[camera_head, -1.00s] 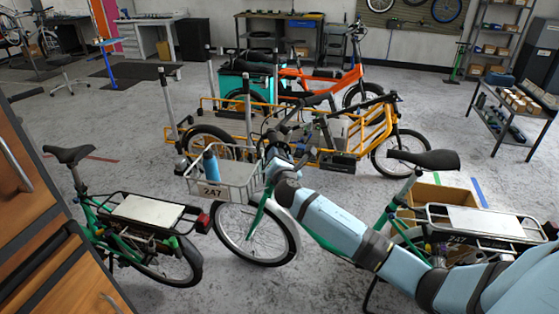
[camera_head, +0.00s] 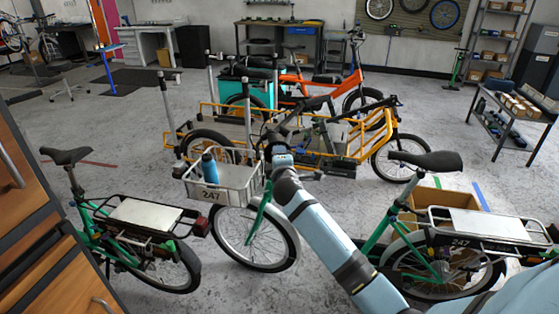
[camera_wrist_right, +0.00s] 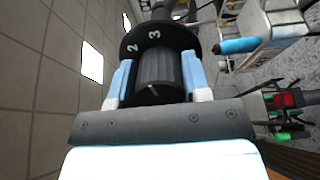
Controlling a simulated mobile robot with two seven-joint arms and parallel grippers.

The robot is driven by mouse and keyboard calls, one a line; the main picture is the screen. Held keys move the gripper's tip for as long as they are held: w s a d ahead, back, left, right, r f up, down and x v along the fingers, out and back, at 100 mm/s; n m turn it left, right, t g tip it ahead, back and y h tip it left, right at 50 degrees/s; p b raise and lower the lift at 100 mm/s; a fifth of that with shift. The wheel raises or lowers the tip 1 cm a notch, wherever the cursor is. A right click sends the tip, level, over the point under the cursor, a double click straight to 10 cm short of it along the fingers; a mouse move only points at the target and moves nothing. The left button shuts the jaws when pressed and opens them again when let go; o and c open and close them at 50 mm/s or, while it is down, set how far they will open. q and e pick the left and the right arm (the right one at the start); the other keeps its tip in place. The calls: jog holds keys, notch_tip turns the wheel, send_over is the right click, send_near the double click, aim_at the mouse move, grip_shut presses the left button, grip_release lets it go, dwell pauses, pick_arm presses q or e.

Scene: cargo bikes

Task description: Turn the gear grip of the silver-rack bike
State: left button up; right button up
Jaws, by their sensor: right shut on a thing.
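My right gripper (camera_head: 282,150) is at the handlebar of the green bike (camera_head: 375,242) with the silver-topped rear rack (camera_head: 478,223) and the front basket marked 247. In the right wrist view its two blue fingers are shut on the ribbed black gear grip (camera_wrist_right: 160,72), one on each side. A black collar (camera_wrist_right: 157,40) with the white numbers 2 and 3 stands just beyond the fingers. In the head view the gripper and wrist hide the gear grip. My left gripper is out of view.
The wire basket (camera_head: 229,197) holds a blue bottle (camera_head: 209,168), close left of my right gripper. Another green bike (camera_head: 130,240) stands at left by a wooden cabinet (camera_head: 50,262). An orange cargo bike (camera_head: 383,139) stands behind the handlebar.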

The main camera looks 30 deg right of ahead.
jog(key=shift+m, duration=1.1)
jog(key=o, duration=0.9)
jog(key=shift+s, duration=0.1)
jog(key=b+v, duration=0.1)
jog(key=v, duration=1.2)
jog(key=shift+s+a+r, duration=0.1)
jog(key=shift+s+a, duration=0.15)
